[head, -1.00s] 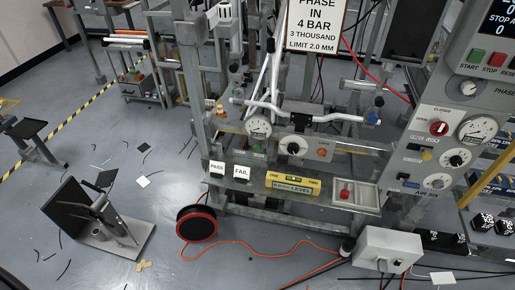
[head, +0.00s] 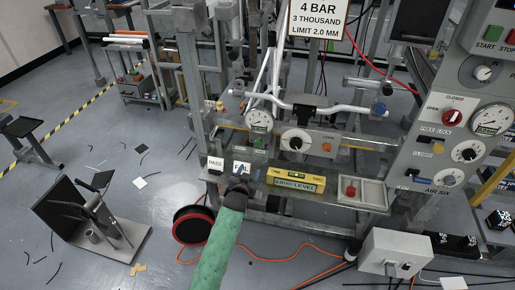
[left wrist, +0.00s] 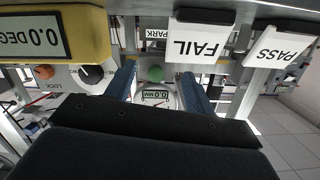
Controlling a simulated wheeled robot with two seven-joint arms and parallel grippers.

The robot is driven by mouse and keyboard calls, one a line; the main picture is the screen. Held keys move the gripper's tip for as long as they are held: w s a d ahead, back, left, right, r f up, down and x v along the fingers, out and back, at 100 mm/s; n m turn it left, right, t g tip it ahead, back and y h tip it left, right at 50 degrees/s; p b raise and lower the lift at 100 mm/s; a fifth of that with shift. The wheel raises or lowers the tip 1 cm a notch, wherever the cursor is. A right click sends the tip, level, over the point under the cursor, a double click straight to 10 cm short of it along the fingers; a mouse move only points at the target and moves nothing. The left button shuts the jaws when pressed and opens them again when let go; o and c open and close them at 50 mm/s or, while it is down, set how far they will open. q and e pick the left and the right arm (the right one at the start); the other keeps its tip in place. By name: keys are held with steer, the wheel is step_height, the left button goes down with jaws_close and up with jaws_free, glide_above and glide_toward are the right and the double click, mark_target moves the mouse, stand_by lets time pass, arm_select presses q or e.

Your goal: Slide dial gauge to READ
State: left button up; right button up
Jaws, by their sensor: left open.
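The dial gauge (head: 259,119) has a round white face and stands on the fixture rail, left of the black knob (head: 296,142). Its face with a 0.0 MM readout (left wrist: 156,97) shows upside down in the left wrist view, beyond my fingers. No READ label is legible. My left gripper (head: 241,170) is open, in front of the FAIL card and lower than the gauge; its spread fingers also show in the wrist view (left wrist: 157,80).
PASS (head: 215,163) and FAIL (left wrist: 198,43) cards stand along the front ledge. A yellow level (head: 296,180) and a tray with a red knob (head: 361,193) lie to the right. A control panel (head: 465,130) stands at far right. A cable reel (head: 192,225) is on the floor.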

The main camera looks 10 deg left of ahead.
arm_select(q)
steer(key=t, duration=0.2)
glide_toward(257, 145)
steer(key=w, duration=0.6)
steer(key=w+p, duration=0.1)
steer(key=w, duration=0.1)
steer(key=shift+w+d+r, duration=0.1)
steer(key=shift+w+r, duration=0.05)
steer(key=shift+r, duration=0.1)
steer(key=shift+w+f, duration=0.1)
steer(key=shift+w, duration=0.75)
arm_select(e)
steer(key=shift+w+a+f, duration=0.1)
steer(key=shift+f, duration=0.85)
steer(key=shift+w+a+f, duration=0.1)
steer(key=shift+f, duration=0.85)
arm_select(q)
steer(key=shift+c, duration=0.4)
steer(key=c, duration=1.1)
